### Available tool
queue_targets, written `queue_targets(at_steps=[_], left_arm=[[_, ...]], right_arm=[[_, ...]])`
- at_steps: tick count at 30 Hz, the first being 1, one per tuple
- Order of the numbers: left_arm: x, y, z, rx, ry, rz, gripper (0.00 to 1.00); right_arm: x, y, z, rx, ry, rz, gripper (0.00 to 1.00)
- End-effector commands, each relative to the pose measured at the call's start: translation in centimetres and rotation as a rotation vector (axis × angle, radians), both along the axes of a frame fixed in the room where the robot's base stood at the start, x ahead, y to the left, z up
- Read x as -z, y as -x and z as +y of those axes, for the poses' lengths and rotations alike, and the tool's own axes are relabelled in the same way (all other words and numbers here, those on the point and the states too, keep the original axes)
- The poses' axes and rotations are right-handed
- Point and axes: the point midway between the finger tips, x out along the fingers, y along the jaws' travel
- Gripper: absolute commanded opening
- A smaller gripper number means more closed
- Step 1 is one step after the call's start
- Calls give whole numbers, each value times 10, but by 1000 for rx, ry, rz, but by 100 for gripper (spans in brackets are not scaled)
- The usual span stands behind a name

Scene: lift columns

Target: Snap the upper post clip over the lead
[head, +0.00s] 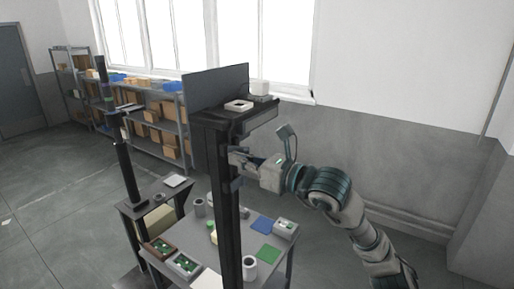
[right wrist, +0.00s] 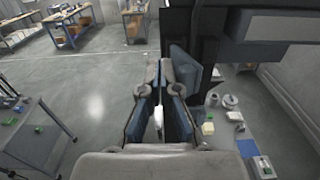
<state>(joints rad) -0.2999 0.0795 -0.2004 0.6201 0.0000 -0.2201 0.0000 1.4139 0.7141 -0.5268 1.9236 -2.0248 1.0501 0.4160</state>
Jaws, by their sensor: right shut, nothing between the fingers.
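A tall dark post (head: 228,225) stands in the middle of the head view, with a dark shelf on top. My right gripper (head: 240,158) is at the right side of the post, just below that shelf. It is shut and holds nothing. In the right wrist view its fingers (right wrist: 164,112) show beside the dark post (right wrist: 206,60). A small white piece shows low between the fingers; I cannot tell what it is. A small grey-blue part (head: 236,184) sits on the post just below the gripper, perhaps a clip. I cannot make out the lead. My left gripper is not in view.
A thinner dark column (head: 128,175) stands to the left. Shelves (head: 150,130) with boxes line the window wall.

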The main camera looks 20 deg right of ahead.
Motion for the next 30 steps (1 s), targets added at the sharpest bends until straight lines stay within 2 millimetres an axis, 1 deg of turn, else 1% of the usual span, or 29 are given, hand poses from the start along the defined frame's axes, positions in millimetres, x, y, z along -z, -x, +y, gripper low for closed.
queue_targets(at_steps=[16,23,30], left_arm=[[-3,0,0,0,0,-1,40],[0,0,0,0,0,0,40],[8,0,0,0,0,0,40]], right_arm=[[0,-13,-17,1,-1,-1,0],[0,-9,-20,1,0,-2,0],[1,4,-29,1,0,-2,0]])
